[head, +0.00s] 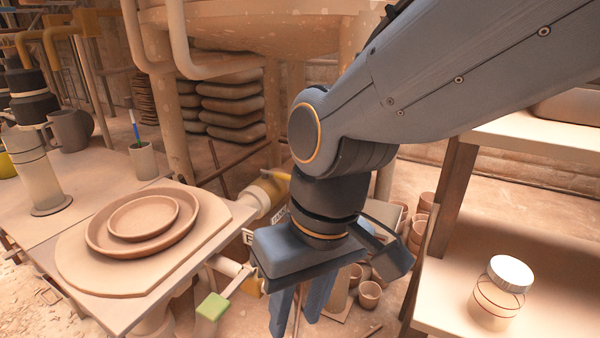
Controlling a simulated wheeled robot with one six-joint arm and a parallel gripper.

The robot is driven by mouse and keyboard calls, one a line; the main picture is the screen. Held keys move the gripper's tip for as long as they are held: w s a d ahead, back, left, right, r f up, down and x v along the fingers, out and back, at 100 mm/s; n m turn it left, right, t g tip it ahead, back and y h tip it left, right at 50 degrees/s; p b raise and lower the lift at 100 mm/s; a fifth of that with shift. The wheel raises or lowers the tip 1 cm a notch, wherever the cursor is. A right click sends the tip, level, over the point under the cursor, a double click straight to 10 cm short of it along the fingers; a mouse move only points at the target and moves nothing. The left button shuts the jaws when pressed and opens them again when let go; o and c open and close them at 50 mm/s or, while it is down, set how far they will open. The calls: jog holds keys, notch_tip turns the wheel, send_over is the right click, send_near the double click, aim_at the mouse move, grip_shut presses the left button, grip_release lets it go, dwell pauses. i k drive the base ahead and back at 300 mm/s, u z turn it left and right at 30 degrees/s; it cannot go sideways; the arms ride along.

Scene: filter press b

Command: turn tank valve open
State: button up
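A large round clay-coloured tank (260,30) stands at the back top.
A table (62,205) at left bears a board (80,275) with two nested clay dishes (143,218), a cup with a brush (143,160) and a mug (70,130). A shelf (550,250) at right holds a lidded jar (500,293). Several pots (370,293) stand on the floor behind my gripper.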

aim_at(281, 175)
jog(key=k, duration=0.55)
jog(key=u, duration=0.9)
jog(key=i, duration=0.95)
jog(key=z, duration=0.05)
